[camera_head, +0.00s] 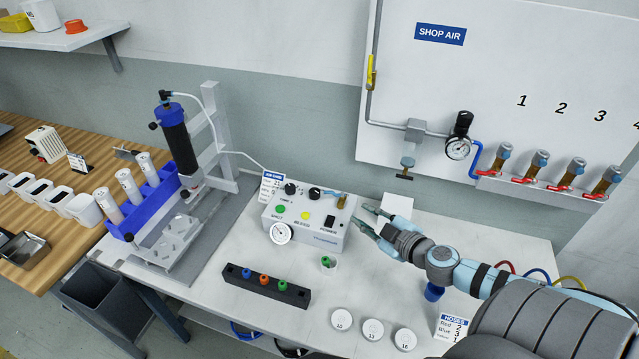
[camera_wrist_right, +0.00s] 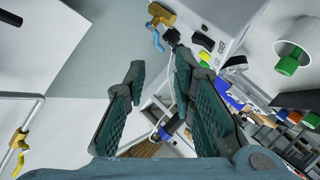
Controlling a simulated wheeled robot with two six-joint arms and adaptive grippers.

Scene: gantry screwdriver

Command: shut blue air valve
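The blue air valve (camera_head: 341,200) is a small brass fitting with a blue lever, on the right end of the white control box (camera_head: 304,222). In the right wrist view the valve (camera_wrist_right: 159,22) shows at the top, its blue lever hanging from the brass body. My right gripper (camera_head: 361,217) is just right of the box, close to the valve. Its two fingers are spread with nothing between them, and in the wrist view (camera_wrist_right: 158,65) the valve lies beyond the fingertips, apart from them. My left gripper is not in view.
A wall panel (camera_head: 415,95) carries a yellow-handled valve (camera_head: 371,72), a gauge (camera_head: 458,149) and several red-handled valves (camera_head: 485,172). A black rack (camera_head: 266,287) and round white containers (camera_head: 341,319) stand in front of the box. A dispenser stand (camera_head: 220,140) is at left.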

